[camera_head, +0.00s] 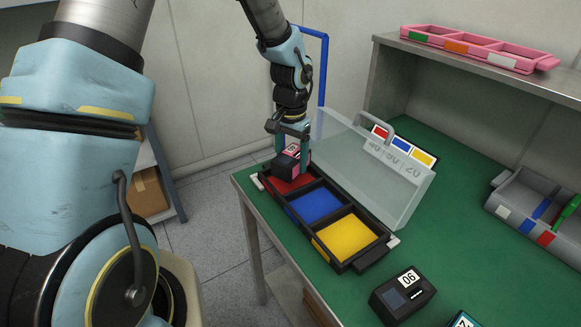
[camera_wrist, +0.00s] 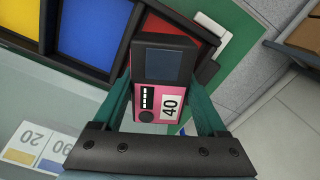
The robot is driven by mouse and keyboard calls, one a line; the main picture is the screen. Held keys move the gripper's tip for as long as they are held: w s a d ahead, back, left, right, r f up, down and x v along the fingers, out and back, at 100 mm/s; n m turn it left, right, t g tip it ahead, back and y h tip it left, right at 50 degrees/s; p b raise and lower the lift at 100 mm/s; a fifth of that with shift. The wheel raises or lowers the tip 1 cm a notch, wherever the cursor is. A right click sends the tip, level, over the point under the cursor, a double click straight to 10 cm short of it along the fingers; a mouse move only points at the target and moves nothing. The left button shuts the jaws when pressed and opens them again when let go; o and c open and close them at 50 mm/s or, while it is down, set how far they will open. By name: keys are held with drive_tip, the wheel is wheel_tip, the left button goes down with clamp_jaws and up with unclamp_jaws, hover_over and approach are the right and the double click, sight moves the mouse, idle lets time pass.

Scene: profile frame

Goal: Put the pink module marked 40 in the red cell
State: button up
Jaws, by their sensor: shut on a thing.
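The pink module marked 40 (camera_wrist: 160,92) is between the fingers of my gripper (camera_wrist: 165,105) in the wrist view, its label readable. In the head view my gripper (camera_head: 292,148) is shut on the module (camera_head: 289,163) at the red cell. The red cell (camera_head: 284,184) is the far-left cell of a black frame (camera_head: 341,262), beside a blue cell (camera_head: 316,204) and a yellow cell (camera_head: 347,237). The module covers part of the red floor (camera_wrist: 178,25). I cannot tell whether it touches the cell floor.
A clear raised lid (camera_head: 375,170) stands along the frame's far side. A dark module marked 90 (camera_head: 402,294) lies near the front, with another partly cut off (camera_head: 463,320). A grey divided tray (camera_head: 540,208) is at right; a pink tray (camera_head: 480,47) sits on the shelf.

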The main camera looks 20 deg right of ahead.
sight(291, 154)
drive_tip(key=shift+f, duration=1.7)
drive_tip(key=shift+f, duration=0.15)
drive_tip(key=o, duration=1.3)
wheel_tip(291, 154, up, 12)
drive_tip(key=shift+r+b, duration=0.2)
drive_tip(key=shift+b, duration=0.85)
drive_tip(key=s+a+n+t, duration=0.1)
drive_tip(key=s+a+n, duration=0.3)
drive_tip(key=a, duration=2.6)
drive_tip(key=n, duration=0.6)
drive_tip(key=shift+r+t, duration=0.3)
drive_tip(key=shift+a, duration=0.1)
